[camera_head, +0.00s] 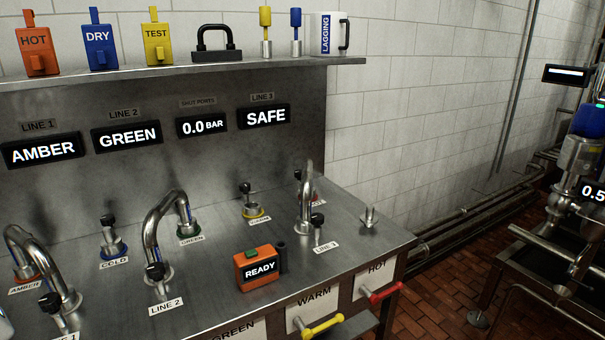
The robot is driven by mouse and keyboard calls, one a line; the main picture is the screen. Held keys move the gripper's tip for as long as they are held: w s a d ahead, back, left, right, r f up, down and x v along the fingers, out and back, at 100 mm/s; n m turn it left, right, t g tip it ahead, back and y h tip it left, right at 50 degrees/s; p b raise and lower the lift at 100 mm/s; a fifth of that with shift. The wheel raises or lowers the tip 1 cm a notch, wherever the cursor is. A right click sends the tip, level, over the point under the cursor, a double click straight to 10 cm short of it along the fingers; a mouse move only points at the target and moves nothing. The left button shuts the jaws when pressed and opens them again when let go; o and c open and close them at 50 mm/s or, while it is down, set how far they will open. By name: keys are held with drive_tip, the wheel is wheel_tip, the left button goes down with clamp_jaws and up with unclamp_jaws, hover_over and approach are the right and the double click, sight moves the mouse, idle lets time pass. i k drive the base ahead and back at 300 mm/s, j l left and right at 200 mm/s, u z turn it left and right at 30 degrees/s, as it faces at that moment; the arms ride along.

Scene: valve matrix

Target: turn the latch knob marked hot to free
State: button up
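The word HOT shows on a white front panel (378,278) at the bench's right end, with a red handle (385,292) below it. An orange tag marked HOT (36,50) stands on the shelf at the upper left. Behind the LINE 3 pipe (305,200), a red-ringed fitting with a small label (318,202) is mostly hidden, and I cannot read its label. I cannot tell which part is the latch knob or how it is set. My gripper is not in view.
Bent pipes and black-topped knobs marked COLD (109,235) and WARM (249,202) stand on the steel bench (210,285). An orange READY box (259,268) sits near the front. A metal peg (369,218) stands at right. Brick floor (450,305) lies beyond the bench.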

sight(297, 173)
drive_tip(key=i+l+u, duration=0.35)
drive_tip(key=l, duration=1.05)
drive_tip(key=i+l+u, duration=0.35)
drive_tip(key=l, duration=1.05)
drive_tip(key=l+u, duration=0.35)
drive_tip(key=l, duration=1.1)
drive_tip(key=i+l, duration=0.1)
drive_tip(key=i, duration=0.85)
